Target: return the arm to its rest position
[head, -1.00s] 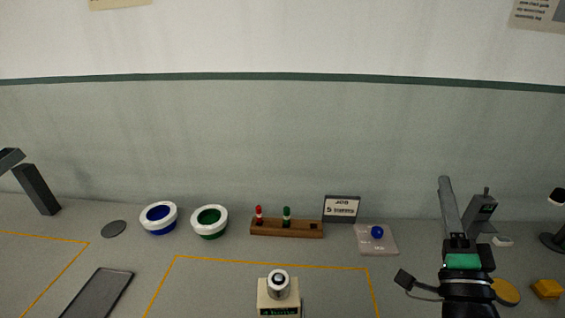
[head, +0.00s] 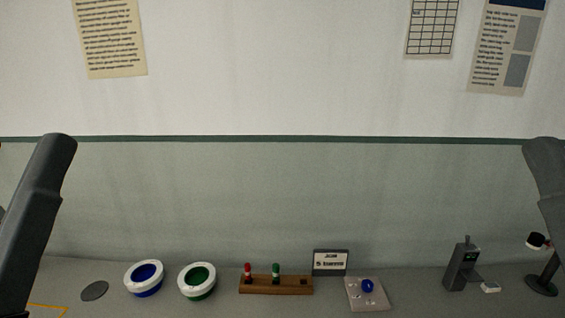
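My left arm shows as a dark link along the left edge of the head view, and my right arm as a dark link at the right edge. Neither gripper is in view now, so I cannot see whether they hold anything. A wooden rack (head: 276,285) on the bench holds a red-topped spindle (head: 248,271) and a green-topped spindle (head: 276,272) upright. A blue ball-shaped piece (head: 367,286) rests on a pale square pad (head: 382,303). A white-rimmed blue bowl (head: 144,278) and a white-rimmed green bowl (head: 197,281) stand left of the rack.
A grey device (head: 460,266), a small white item (head: 490,287) and a dark lamp (head: 542,275) stand at the right. A dark disc (head: 95,291) lies at the left. The front of the bench is out of view.

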